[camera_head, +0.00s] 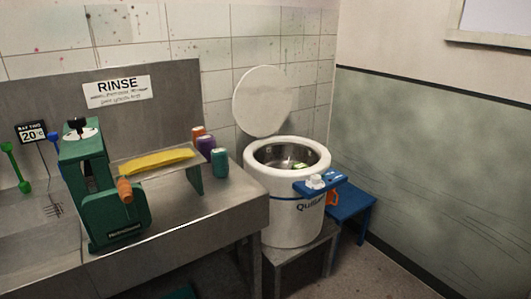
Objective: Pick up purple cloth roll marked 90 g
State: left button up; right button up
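A purple cloth roll (205,149) stands upright near the back right of the steel counter. It is in a row between an orange roll (198,133) behind it and a teal roll (220,163) in front of it. Each has a pale top. The teal roll hides part of the purple roll's lower right side. Any weight marking is too small to read. Neither of my grippers shows in the head view.
A green device (92,190) with an orange handle (125,190) and a yellow cloth (157,161) on a shelf stand left of the rolls. A white tub (287,220) with its lid raised stands to the right. The counter (215,205) is bare in front of the rolls.

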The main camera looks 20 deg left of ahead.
aim_at(205, 143)
jog(key=i+l+u, duration=0.5)
jog(key=l, duration=0.15)
jog(key=i+l+u, duration=0.1)
jog(key=l+u, duration=0.15)
jog(key=i+l+u, duration=0.1)
jog(key=l+u, duration=0.15)
jog(key=l, duration=0.3)
jog(key=i+l+u, duration=0.2)
jog(key=l, duration=0.2)
jog(key=l+u, duration=0.25)
jog(key=l, duration=0.2)
